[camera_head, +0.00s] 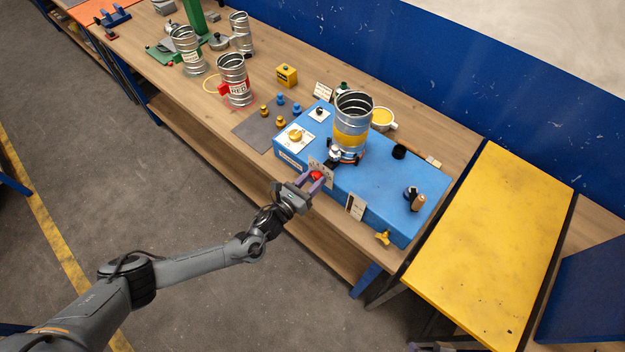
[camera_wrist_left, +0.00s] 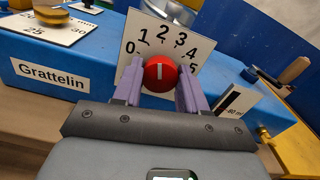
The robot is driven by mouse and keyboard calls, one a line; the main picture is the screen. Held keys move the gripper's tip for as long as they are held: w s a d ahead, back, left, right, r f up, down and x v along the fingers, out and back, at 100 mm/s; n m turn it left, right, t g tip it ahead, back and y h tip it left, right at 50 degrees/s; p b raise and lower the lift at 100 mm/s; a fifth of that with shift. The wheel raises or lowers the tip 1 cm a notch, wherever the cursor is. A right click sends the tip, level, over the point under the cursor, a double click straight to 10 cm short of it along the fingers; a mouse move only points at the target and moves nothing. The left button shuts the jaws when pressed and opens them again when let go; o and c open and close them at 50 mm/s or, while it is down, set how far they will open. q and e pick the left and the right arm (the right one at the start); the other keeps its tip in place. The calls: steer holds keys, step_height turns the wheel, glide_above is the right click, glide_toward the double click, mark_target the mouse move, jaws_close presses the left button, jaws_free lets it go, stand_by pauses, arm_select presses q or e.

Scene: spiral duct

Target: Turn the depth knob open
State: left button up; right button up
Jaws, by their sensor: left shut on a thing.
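The depth knob is a red round knob (camera_wrist_left: 160,73) with a white line on it, in front of a white dial plate (camera_wrist_left: 172,40) numbered from 0 to 5. The line stands about upright in the left wrist view. The red knob also shows in the head view (camera_head: 316,175) on the front of the blue machine (camera_head: 385,190). My left gripper (camera_head: 309,180) is shut on the knob, with a purple finger on each side; it also shows in the left wrist view (camera_wrist_left: 160,88). My right gripper is not in view.
A ribbed metal duct with a yellow band (camera_head: 352,125) stands on the machine. A brass knob (camera_head: 296,136) sits on its left part, and a yellow handle (camera_head: 382,239) is at its front right. A yellow table (camera_head: 495,250) stands to the right.

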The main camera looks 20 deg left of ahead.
arm_select(q)
steer(key=n, duration=0.9)
steer(key=shift+n+b, duration=0.3)
steer(key=shift+b, duration=0.05)
steer(key=n, duration=0.4)
steer(key=shift+n, duration=0.3)
steer(key=n, duration=0.3)
steer(key=shift+f+n+b, duration=0.1)
steer(key=shift+n+b, duration=0.2)
steer(key=n, duration=0.3)
steer(key=shift+n, duration=0.3)
steer(key=n, duration=0.3)
steer(key=shift+n, duration=0.3)
steer(key=n, duration=0.4)
steer(key=shift+n+p, duration=0.35)
steer(key=shift+n, duration=1.35)
